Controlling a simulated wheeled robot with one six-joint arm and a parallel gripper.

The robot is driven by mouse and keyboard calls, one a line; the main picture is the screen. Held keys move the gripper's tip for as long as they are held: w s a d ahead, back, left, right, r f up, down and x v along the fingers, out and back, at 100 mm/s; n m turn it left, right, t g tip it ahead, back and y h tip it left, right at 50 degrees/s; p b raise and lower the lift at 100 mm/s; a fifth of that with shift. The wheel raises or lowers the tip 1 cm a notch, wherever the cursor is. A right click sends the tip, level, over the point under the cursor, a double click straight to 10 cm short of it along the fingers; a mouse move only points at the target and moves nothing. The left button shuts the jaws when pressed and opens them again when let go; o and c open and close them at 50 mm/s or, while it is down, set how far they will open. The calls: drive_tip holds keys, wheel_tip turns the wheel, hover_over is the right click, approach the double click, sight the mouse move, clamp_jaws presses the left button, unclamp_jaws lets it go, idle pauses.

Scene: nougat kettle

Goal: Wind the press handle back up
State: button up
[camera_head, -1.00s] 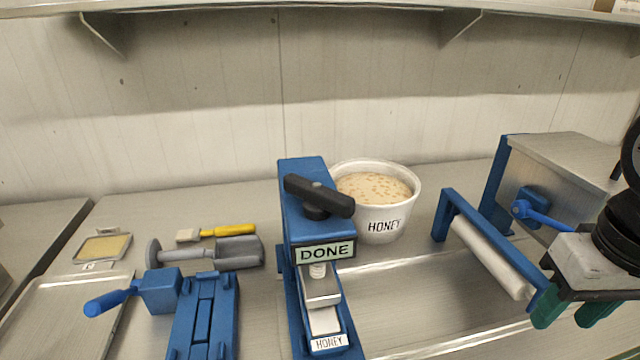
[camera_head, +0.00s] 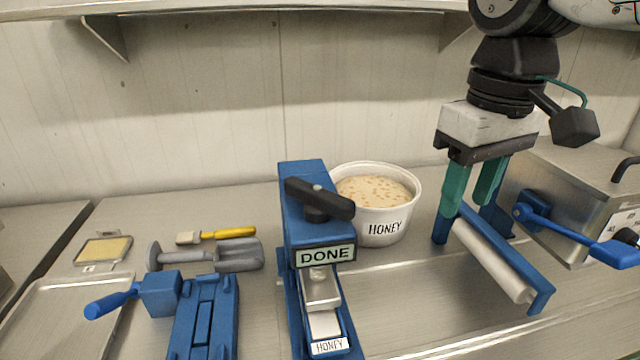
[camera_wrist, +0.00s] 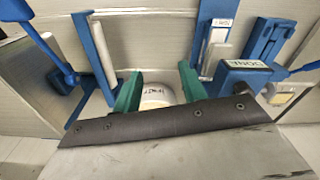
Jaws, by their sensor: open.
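The blue press (camera_head: 303,215) stands at the middle of the table with a sign reading DONE. Its black bar handle (camera_head: 319,198) lies across the top, above a metal plate (camera_head: 320,289) and a HONEY label at the foot. My gripper (camera_head: 466,212) is open and empty. It hangs to the right of the press, in front of the far end of the roller frame, with its green fingers pointing down. In the wrist view the green fingertips (camera_wrist: 157,80) are spread with the white bucket beyond them, and the press (camera_wrist: 243,78) is to their right.
A blue roller frame (camera_head: 495,255) and a metal box with a blue crank (camera_head: 560,220) stand at the right. A blue clamp-like tool (camera_head: 205,315), scoop (camera_head: 240,254) and brush (camera_head: 230,233) lie left.

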drive_tip(key=w+a+r+n, duration=0.3)
drive_tip(key=a, duration=0.6)
wheel_tip(320, 180, up, 2)
drive_tip(key=n, duration=0.2)
hover_over(319, 189)
drive_tip(key=shift+r+g, duration=0.2)
drive_tip(key=shift+g, duration=0.1)
drive_tip(key=shift+f, duration=0.2)
wheel_tip(319, 189, down, 7)
drive_tip(key=shift+f, duration=0.15)
clamp_jaws()
